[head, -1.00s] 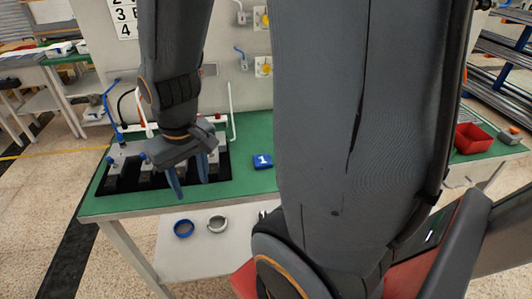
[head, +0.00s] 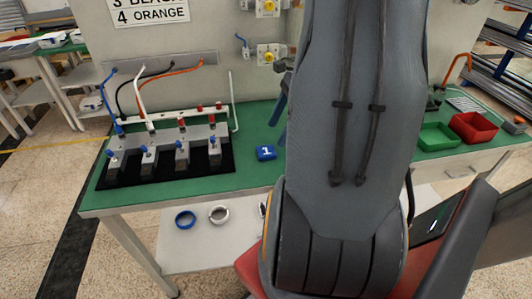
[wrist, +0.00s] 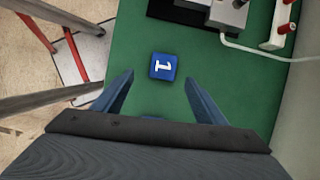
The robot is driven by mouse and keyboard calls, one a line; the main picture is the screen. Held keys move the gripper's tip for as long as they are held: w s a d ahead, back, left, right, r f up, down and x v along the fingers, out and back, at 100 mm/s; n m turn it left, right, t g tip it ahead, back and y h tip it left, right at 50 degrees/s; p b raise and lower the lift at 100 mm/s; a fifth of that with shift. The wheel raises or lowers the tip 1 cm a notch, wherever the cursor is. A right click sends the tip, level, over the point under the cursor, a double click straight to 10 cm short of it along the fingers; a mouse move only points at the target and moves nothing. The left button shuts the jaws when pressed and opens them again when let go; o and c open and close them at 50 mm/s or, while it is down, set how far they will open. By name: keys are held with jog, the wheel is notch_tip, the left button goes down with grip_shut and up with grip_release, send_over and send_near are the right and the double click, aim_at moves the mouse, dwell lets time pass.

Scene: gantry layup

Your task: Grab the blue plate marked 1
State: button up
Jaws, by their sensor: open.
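The blue plate marked 1 (head: 266,153) lies flat on the green bench top (head: 250,112), to the right of the black-based fixture. In the wrist view the plate (wrist: 163,67) sits ahead of my gripper (wrist: 159,80), centred between the fingertips and just beyond them. The two blue fingers are spread wide with nothing held. In the head view my gripper is mostly hidden behind my arm; a blue finger shows at the arm's left edge, above and right of the plate.
A fixture (head: 165,160) with several grey blocks and blue knobs stands left of the plate. A wall panel (head: 90,50) with cables rises behind. Green (head: 438,136) and red (head: 473,127) bins sit at right. A blue ring (head: 185,219) and a grey ring (head: 219,214) lie on the lower shelf.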

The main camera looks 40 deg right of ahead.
aim_at(267, 151)
jog(key=shift+d+f+m, duration=0.15)
jog(key=shift+f+m, duration=0.15)
jog(key=shift+f, duration=0.2)
jog(key=shift+w+p+x, duration=0.2)
jog(key=shift+p+x, duration=0.3)
jog(key=shift+x, duration=1.15)
jog(key=shift+w+p+x, duration=0.15)
jog(key=shift+p+x, duration=0.3)
jog(key=shift+x, duration=1.25)
jog(key=shift+r, duration=0.1)
jog(key=shift+c, duration=0.2)
jog(key=c, duration=1.1)
